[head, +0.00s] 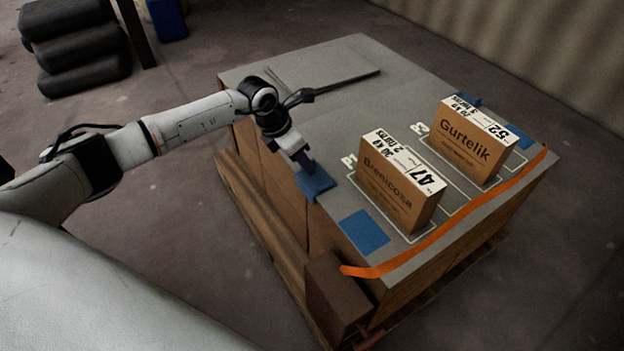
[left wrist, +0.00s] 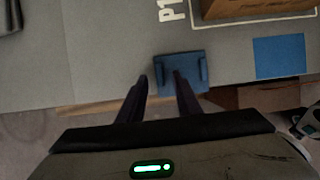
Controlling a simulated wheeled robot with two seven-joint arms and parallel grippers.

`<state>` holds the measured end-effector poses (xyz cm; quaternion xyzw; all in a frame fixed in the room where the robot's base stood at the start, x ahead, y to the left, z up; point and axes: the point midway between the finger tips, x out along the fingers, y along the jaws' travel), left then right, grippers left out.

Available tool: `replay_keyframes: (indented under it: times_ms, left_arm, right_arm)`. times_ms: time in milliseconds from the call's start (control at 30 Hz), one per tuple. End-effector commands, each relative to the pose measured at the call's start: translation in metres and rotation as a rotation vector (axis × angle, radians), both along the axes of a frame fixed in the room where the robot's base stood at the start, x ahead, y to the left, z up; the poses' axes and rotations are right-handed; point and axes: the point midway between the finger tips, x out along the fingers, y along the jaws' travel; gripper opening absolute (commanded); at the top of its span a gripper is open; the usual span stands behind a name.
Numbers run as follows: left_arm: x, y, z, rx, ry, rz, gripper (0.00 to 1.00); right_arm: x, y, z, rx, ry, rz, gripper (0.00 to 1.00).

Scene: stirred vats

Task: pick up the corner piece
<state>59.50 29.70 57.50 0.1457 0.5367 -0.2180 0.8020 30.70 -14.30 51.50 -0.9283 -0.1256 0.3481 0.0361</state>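The corner piece (head: 316,185) is a small blue part with raised sides, lying at the left edge of the grey load top. In the left wrist view the blue piece (left wrist: 182,82) sits just ahead of my fingers and overhangs the edge. My left gripper (head: 305,163) is right above it, pointing down. In the left wrist view the gripper (left wrist: 160,77) is open, with the piece's left raised side between the two fingertips. I cannot tell whether a finger touches it.
Two brown boxes, Bremicosa (head: 390,190) and Gurtelik (head: 465,145), stand on outlined spots to the right. A flat blue square (head: 364,231) lies nearer. An orange strap (head: 450,225) runs along the front edge. A dark flat panel (head: 345,82) lies at the back.

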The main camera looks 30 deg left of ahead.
Motion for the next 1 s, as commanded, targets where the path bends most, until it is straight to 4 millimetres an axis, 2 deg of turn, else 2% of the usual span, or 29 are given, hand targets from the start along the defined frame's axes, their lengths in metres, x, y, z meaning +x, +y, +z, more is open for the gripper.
replay_keyframes:
  times_ms: [67, 267, 633, 767, 1000]
  left_arm:
    - [0.000, 0.000, 0.000, 0.000, 0.000, 0.000, 0.31]
    - [0.000, 0.000, 0.001, -0.001, -0.001, 0.000, 0.00]
    - [0.001, 0.000, 0.007, 0.000, -0.003, -0.001, 0.00]
    - [0.001, 0.000, 0.027, 0.000, -0.006, -0.002, 0.00]
    - [0.001, 0.000, 0.076, -0.001, -0.005, -0.002, 0.00]
  right_arm:
    - [-0.001, 0.000, 0.000, 0.000, 0.002, 0.000, 0.31]
    - [-0.001, 0.001, 0.000, 0.002, 0.003, -0.002, 0.31]
    - [-0.001, 0.001, 0.001, 0.001, 0.005, -0.002, 0.31]
    - [-0.002, 0.000, 0.005, -0.002, 0.007, 0.000, 0.31]
    - [0.001, -0.001, 0.010, -0.016, 0.007, 0.005, 0.31]
